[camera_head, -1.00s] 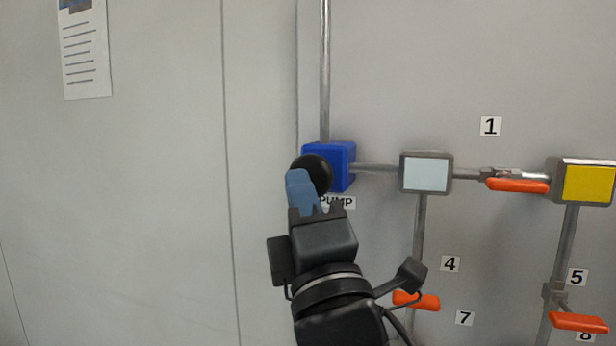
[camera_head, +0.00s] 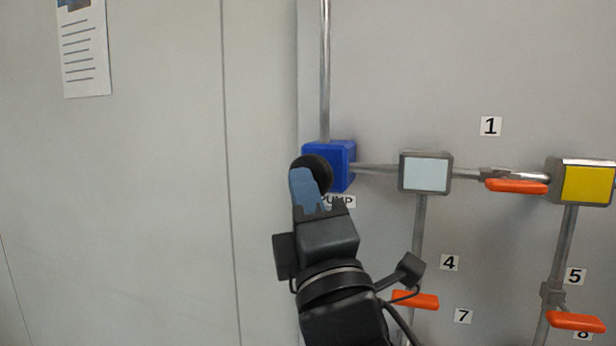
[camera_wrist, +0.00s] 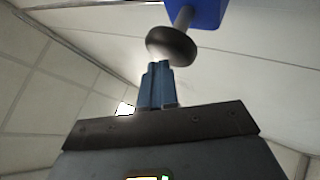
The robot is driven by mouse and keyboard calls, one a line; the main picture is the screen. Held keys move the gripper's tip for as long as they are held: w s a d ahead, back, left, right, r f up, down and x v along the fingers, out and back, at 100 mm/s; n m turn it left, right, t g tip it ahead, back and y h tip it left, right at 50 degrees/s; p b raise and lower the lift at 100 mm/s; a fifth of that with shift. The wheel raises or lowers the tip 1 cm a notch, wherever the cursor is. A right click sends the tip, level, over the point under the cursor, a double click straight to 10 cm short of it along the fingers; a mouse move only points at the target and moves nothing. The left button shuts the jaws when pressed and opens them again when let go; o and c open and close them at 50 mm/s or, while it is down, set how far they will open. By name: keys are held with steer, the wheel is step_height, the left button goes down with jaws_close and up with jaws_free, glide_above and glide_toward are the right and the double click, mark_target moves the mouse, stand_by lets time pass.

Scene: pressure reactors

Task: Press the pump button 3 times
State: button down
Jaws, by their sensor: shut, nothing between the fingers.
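The pump is a blue box (camera_head: 343,166) on the wall panel, with a round black button (camera_head: 314,172) facing out on its left front. A PUMP label (camera_head: 343,201) below it is partly hidden by my gripper. My gripper (camera_head: 303,177) is shut and empty, its blue fingertips overlapping the button's lower left in the head view. In the wrist view the button (camera_wrist: 172,46) sits on a grey stem from the blue box (camera_wrist: 208,10), just beyond the fingertips (camera_wrist: 157,68). I cannot tell whether they touch.
A grey box with a pale face (camera_head: 426,173) and a yellow-faced box (camera_head: 588,184) are piped to the right. Orange valve handles (camera_head: 516,186) stick out there and lower down. The wall at left is bare except for a paper sheet (camera_head: 84,50).

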steer(key=shift+w+d+p, duration=0.3)
steer(key=shift+w+p, duration=0.05)
steer(key=shift+w, duration=0.35)
steer(key=shift+w+d+p, duration=0.3)
steer(key=shift+w, duration=0.35)
stand_by(1.2)
steer(key=shift+s, duration=0.1)
steer(key=shift+s+a+b, duration=0.25)
steer(key=shift+s, duration=0.35)
steer(key=shift+s+a+b, duration=0.2)
steer(key=shift+s+a, duration=0.05)
steer(key=shift+s, duration=0.4)
steer(key=shift+s+a+b, duration=0.25)
steer(key=shift+s, duration=0.35)
steer(key=shift+s, duration=0.1)
steer(key=shift+s+a+b, duration=0.25)
steer(key=shift+s+a, duration=0.05)
steer(key=shift+s, duration=0.45)
steer(key=shift+s+a+b, duration=0.2)
steer(key=shift+s+a, duration=0.1)
steer(key=shift+s, duration=0.45)
steer(key=shift+s+a+b, duration=0.25)
steer(key=shift+s+a, duration=0.05)
steer(key=shift+s, duration=0.45)
stand_by(0.5)
